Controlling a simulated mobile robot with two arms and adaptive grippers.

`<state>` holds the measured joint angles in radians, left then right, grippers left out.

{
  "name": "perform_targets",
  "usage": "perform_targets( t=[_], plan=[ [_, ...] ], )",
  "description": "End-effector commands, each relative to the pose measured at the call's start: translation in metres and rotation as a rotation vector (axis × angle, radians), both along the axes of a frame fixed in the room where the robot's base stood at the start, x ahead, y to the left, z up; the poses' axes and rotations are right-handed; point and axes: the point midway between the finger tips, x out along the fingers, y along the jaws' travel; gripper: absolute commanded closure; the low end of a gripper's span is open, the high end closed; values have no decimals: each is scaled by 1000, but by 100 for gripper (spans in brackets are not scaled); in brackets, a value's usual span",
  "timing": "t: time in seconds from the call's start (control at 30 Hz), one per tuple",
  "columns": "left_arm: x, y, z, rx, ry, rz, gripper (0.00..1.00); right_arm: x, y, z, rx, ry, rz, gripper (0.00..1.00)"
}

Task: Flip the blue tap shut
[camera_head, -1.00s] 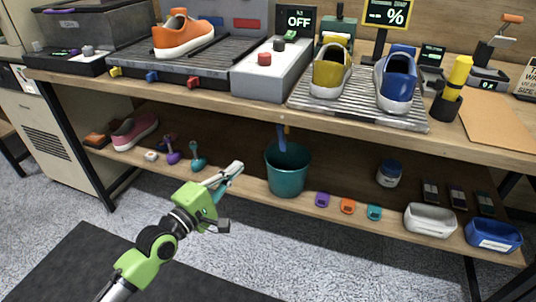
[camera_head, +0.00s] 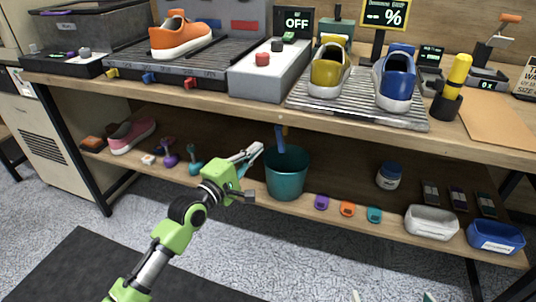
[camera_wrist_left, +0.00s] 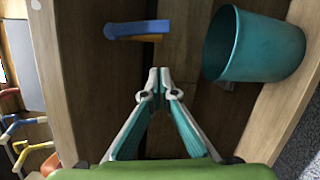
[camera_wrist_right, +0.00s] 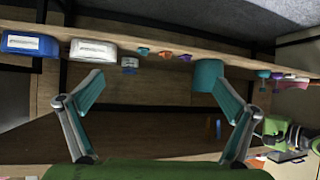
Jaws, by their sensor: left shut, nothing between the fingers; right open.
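A blue tap-like piece (camera_head: 280,139) with an orange part hangs under the tabletop, above the teal bucket (camera_head: 287,172). In the left wrist view the blue piece (camera_wrist_left: 138,27) lies beyond and slightly left of my fingertips, with a gap between. My left gripper (camera_head: 256,149) is shut and empty, just left of the bucket's rim; its closed tips show in the left wrist view (camera_wrist_left: 160,72). My right gripper (camera_wrist_right: 165,88) is open and empty; only its tips show at the bottom of the head view (camera_head: 392,297), well away from the tap.
The tabletop edge (camera_head: 330,124) overhangs the shelf. A blue knob (camera_head: 149,78) is on the tray front above. Left on the shelf are brushes (camera_head: 194,162) and a pink shoe (camera_head: 131,134); right are small coloured pieces (camera_head: 346,208) and a white tub (camera_head: 431,222).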

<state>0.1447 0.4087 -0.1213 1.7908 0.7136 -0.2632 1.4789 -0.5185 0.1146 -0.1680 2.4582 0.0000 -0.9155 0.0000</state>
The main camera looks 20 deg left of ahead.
Motion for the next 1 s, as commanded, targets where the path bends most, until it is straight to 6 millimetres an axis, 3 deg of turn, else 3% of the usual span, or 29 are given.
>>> perform_targets(
  t=[0.3,1.0],
  plan=[
    [0,-35,6,-2,-1,0,100,6,3,8,10,-43,3,0],
    [8,-41,6,-38,1,1,100,9,4,10,15,-62,4,0]
  ],
)
